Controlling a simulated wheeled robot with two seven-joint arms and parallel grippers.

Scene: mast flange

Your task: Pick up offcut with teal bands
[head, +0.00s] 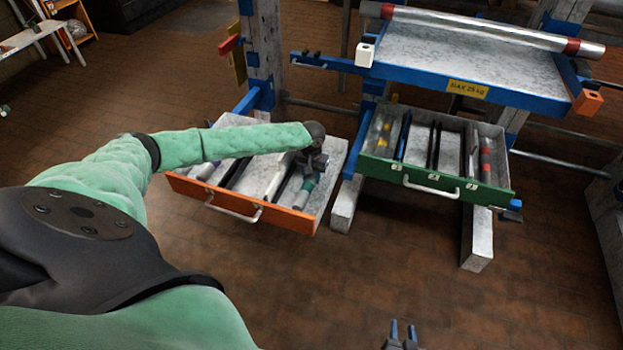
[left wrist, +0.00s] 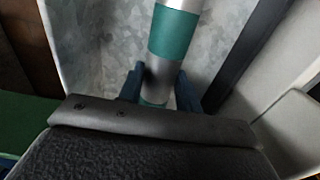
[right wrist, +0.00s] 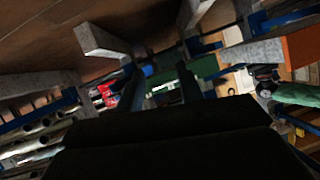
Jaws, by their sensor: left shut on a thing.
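The offcut with teal bands (head: 307,186) is a silver tube lying in the orange-fronted drawer (head: 228,203), in its right part. My left gripper (head: 308,165) is over the tube, and the left wrist view shows its two fingers on either side of the offcut (left wrist: 174,36), shut on it beside a teal band. The tube's far end is hidden by the gripper in the head view. My right gripper (head: 402,334) is low at the bottom edge of the head view, away from the drawers. Its fingers (right wrist: 160,84) stand apart with nothing held between them.
Dark and pale bars lie beside the tube in the orange drawer. A green drawer (head: 435,178) holds more bars, some with yellow or red bands. Above it is a blue-edged shelf (head: 460,62) with a long red-banded tube (head: 490,31). The floor in front is clear.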

